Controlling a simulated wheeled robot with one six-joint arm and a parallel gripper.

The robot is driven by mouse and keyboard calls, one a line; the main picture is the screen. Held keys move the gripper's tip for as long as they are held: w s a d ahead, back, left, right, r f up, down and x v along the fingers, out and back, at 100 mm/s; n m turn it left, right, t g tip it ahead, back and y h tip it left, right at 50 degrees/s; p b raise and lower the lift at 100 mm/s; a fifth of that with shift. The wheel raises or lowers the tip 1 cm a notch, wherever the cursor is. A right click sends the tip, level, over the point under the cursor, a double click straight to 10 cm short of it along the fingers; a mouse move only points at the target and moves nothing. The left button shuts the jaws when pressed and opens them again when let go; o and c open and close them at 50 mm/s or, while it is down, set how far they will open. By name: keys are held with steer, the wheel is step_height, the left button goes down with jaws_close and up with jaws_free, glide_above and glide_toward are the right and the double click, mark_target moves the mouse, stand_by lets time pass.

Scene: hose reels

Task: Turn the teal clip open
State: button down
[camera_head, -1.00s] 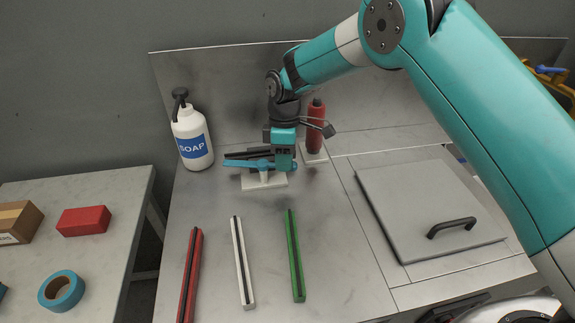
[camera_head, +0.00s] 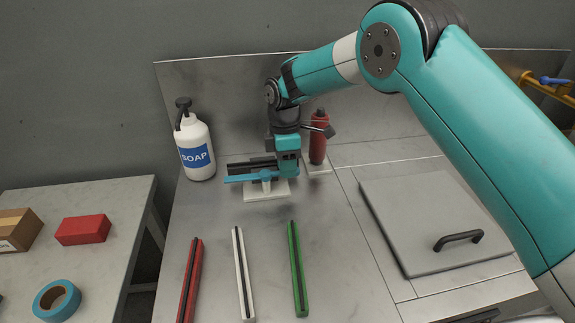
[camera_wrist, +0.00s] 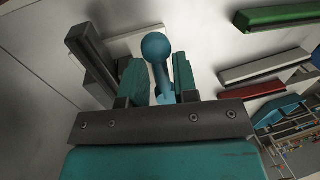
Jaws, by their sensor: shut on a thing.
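The teal-blue clip (camera_head: 245,179) is a long bar across a short post on a white base plate (camera_head: 266,193), in front of the soap's right side. It lies nearly sideways in the head view. My gripper (camera_head: 289,172) points down at the clip's right end. In the wrist view my gripper (camera_wrist: 160,88) has its two teal fingers on either side of the clip's narrow stem, shut on it. The clip's round knob (camera_wrist: 155,45) shows beyond the fingertips. The exact contact is partly hidden by the fingers.
A dark slotted bar (camera_head: 250,166) lies right behind the clip. A soap bottle (camera_head: 196,152) stands left, a red bottle (camera_head: 318,143) right. Red (camera_head: 190,280), white (camera_head: 243,275) and green (camera_head: 297,270) bars lie in front. A grey lid (camera_head: 430,220) lies right.

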steer(key=c, duration=1.1)
jaws_free()
steer(key=shift+w+r, duration=0.1)
steer(key=w+r+p, duration=0.3)
steer(key=r+p, duration=0.3)
steer(key=r, duration=1.1)
steer(key=shift+w+a, duration=0.15)
steer(key=shift+a, duration=0.05)
